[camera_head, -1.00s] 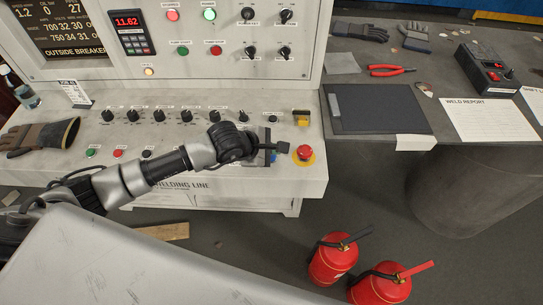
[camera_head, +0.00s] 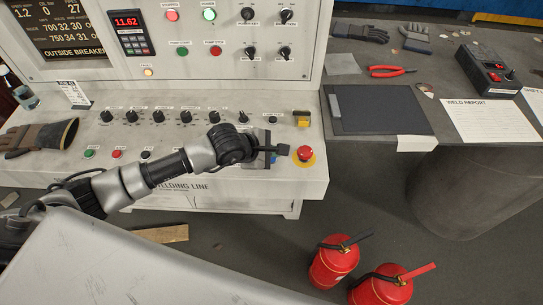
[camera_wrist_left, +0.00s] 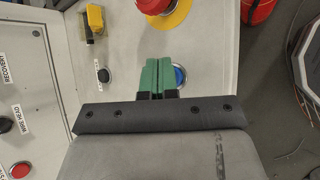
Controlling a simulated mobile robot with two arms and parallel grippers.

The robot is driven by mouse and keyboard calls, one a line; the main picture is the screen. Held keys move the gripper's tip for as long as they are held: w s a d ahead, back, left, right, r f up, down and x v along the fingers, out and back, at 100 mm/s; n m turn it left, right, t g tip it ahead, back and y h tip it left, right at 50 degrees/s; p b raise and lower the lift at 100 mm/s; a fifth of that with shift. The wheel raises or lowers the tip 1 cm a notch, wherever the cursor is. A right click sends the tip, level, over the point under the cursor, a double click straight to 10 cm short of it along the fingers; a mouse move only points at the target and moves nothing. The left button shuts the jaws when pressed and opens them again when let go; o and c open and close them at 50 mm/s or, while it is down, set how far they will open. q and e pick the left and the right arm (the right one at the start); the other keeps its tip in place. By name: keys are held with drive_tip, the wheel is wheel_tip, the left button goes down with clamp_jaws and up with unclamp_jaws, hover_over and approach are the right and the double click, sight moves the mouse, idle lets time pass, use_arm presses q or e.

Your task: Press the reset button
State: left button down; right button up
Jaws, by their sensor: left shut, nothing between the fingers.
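My left gripper (camera_head: 283,150) reaches in from the left over the lower sloped panel of the welding console (camera_head: 85,178). Its two green fingers (camera_wrist_left: 157,74) are shut together and empty in the left wrist view. A blue button (camera_wrist_left: 180,76) shows just to the right of the fingertips there, partly hidden by them; I cannot tell whether they touch. I cannot read a label marking which button is reset. In the head view the gripper covers most of the blue button. My right gripper is not in view.
A red mushroom button on a yellow ring (camera_head: 305,154) sits just right of the gripper. A yellow switch (camera_head: 301,118) is behind it. Several black knobs line the panel. A glove (camera_head: 40,137) lies at the left; two fire extinguishers (camera_head: 333,262) stand on the floor.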

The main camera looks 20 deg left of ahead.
use_arm(q)
drive_tip(key=shift+f, duration=0.2)
drive_tip(key=shift+r, duration=0.85)
drive_tip(key=shift+p, duration=0.3)
drive_tip(key=shift+r+p, duration=1.35)
drive_tip(key=shift+r, duration=1.2)
